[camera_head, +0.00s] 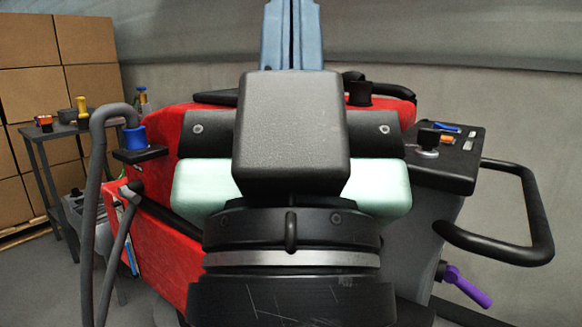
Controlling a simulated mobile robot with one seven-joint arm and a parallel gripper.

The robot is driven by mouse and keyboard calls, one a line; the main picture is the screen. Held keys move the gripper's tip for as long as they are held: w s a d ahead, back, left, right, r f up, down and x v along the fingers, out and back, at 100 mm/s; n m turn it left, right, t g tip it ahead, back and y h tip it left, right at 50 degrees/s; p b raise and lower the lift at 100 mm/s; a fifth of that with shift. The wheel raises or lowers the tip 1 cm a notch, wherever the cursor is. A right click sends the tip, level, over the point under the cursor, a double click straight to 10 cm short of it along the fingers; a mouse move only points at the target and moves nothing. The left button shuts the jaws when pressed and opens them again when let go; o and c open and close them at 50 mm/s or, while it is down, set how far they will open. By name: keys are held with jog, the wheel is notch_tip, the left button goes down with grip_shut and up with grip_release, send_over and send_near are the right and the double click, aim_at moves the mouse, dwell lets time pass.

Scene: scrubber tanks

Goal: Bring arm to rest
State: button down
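My gripper does not show in this view. Large dark parts that look like my own arm fill the middle of the picture, from the bottom edge upward. No fingertips can be seen, so whether the gripper holds anything is hidden.
A grey hose (89,215) with a blue fitting (134,138) loops at left. A black handle (537,215) juts out at right, above a purple lever (468,286). A dark side table (60,131) with small items stands before stacked cardboard boxes (30,93).

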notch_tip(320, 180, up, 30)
jog(key=p, duration=2.7)
jog(key=shift+p, duration=0.4)
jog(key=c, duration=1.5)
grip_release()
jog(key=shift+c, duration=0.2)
